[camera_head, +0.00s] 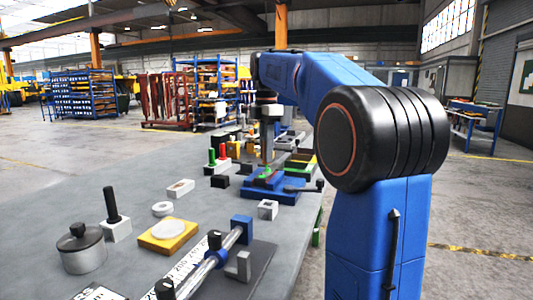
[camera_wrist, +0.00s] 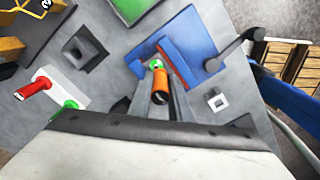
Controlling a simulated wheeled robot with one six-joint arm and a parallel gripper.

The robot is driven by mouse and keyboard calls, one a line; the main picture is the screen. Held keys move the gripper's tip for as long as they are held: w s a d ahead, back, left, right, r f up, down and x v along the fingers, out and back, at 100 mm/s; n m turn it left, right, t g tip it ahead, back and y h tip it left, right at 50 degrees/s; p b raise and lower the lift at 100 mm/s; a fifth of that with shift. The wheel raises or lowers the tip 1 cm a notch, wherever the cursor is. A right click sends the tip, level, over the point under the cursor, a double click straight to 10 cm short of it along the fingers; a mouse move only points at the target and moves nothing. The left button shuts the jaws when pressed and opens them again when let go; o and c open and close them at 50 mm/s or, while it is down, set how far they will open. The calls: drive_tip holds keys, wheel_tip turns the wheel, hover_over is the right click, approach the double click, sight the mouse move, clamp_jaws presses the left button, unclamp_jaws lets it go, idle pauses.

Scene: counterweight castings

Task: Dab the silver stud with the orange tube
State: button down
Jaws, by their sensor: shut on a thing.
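My gripper (camera_wrist: 160,88) is shut on the orange tube (camera_wrist: 163,76), a short orange cylinder whose near end is dark. The tube stands between the two grey fingers. A small green round piece (camera_wrist: 155,64) shows at its far end, over the blue fixture (camera_wrist: 192,45); I cannot tell whether they touch. In the head view my gripper (camera_head: 266,158) points down above the blue fixture (camera_head: 283,195), with green at its lower end. I cannot clearly make out the silver stud in either view.
A black lever (camera_head: 305,187) sticks out from the blue fixture. A white hollow block (camera_head: 268,209) stands in front. A lidded metal pot (camera_head: 82,250), a yellow block with a white disc (camera_head: 168,234) and a blue-ended bar (camera_head: 212,260) occupy the near bench.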

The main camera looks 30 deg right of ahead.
drive_tip(key=shift+r, duration=2.75)
